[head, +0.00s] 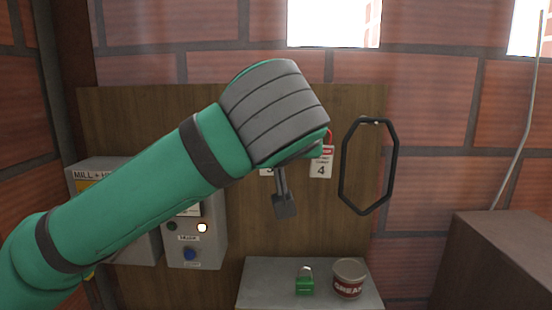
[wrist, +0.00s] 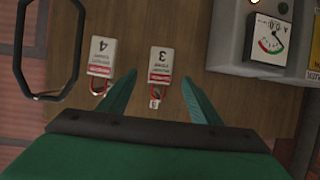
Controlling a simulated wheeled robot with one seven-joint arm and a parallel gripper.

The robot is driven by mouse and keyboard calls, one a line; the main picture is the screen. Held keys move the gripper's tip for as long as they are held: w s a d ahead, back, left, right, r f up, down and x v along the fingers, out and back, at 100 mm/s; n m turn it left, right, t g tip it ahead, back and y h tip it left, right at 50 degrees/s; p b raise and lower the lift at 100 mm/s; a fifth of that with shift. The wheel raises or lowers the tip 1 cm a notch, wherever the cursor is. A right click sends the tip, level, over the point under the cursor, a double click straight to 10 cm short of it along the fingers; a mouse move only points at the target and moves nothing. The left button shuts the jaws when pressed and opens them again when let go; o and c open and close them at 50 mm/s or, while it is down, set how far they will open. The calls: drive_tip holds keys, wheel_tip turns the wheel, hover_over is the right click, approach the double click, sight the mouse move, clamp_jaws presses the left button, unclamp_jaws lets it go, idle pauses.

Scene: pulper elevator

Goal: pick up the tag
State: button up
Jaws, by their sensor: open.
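Two white-and-red tags with red loops hang on the wooden board. The tag numbered 3 (wrist: 161,64) shows upside down in the wrist view, between my finger tips in the picture; in the head view my arm hides most of it. The tag numbered 4 (head: 321,165) hangs to its right in the head view and shows at left in the wrist view (wrist: 102,57). My gripper (wrist: 159,78) is open and empty, with its fingers on either side of tag 3 in the picture. I cannot tell its distance from the tag. The gripper also shows in the head view (head: 285,205).
A black octagonal ring (head: 344,180) is right of the tags. A grey control box (head: 195,252) with lamp and button is at left. Below, a grey ledge (head: 262,283) bears a green padlock (head: 305,285) and a grease can (head: 348,281). A brown box (head: 495,250) stands at right.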

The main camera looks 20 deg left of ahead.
drive_tip(key=x, duration=0.7)
drive_tip(key=shift+a+r, duration=0.15)
drive_tip(key=shift+a, duration=0.05)
drive_tip(key=shift+w, duration=0.45)
drive_tip(key=shift+s+a, duration=0.1)
drive_tip(key=shift+s, duration=0.1)
drive_tip(key=c, duration=1.2)
